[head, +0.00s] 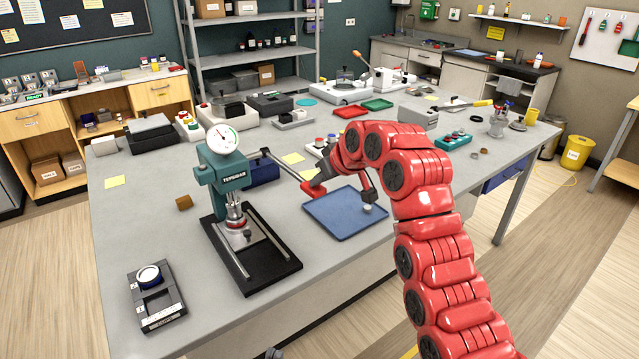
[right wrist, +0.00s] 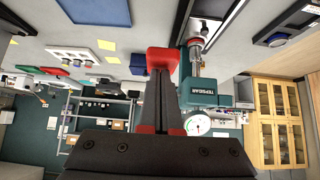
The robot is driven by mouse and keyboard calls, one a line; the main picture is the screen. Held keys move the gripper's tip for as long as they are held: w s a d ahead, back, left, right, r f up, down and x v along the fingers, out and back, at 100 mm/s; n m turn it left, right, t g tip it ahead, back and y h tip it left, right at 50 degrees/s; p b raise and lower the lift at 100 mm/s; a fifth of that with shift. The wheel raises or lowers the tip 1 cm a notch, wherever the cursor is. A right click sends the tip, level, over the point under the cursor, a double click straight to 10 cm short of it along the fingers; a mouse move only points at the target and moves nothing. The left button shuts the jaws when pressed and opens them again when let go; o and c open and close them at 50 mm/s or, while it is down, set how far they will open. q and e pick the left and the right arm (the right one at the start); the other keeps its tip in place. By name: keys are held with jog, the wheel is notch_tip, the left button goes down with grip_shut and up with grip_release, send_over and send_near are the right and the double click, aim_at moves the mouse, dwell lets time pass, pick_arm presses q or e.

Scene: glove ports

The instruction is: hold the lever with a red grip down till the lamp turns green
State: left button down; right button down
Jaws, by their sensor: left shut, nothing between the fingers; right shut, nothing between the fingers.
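A teal press (head: 222,172) with a white round dial (head: 222,139) stands on a black base on the bench. Its grey lever (head: 280,163) slants down to the right towards a red grip (head: 313,188), beside the blue tray. My right gripper (head: 322,181) is shut at this red end, with nothing between its fingers. In the right wrist view a red block (right wrist: 163,58) shows at the fingertips; whether they press on it is unclear. My left gripper (head: 273,353) barely shows at the bottom edge, shut and empty. I cannot make out a lit lamp on the press.
A dark box with a round button (head: 157,296) stands at front left. Other devices fill the bench's back.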

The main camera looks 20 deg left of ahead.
notch_tip(320, 180, down, 10)
jog(key=t+y+b, duration=0.2)
jog(key=y+b, duration=0.1)
jog(key=b, duration=0.6)
jog(key=shift+s+d, duration=0.15)
jog(key=shift+s+f, duration=0.15)
jog(key=shift+f, duration=0.35)
jog(key=s+d+r, duration=0.5)
jog(key=d+r, duration=0.2)
jog(key=r, duration=0.3)
jog(key=shift+s+d+r+t+b, duration=0.3)
jog(key=shift+s+d+r+b, duration=0.05)
jog(key=shift+d+r+b, duration=0.05)
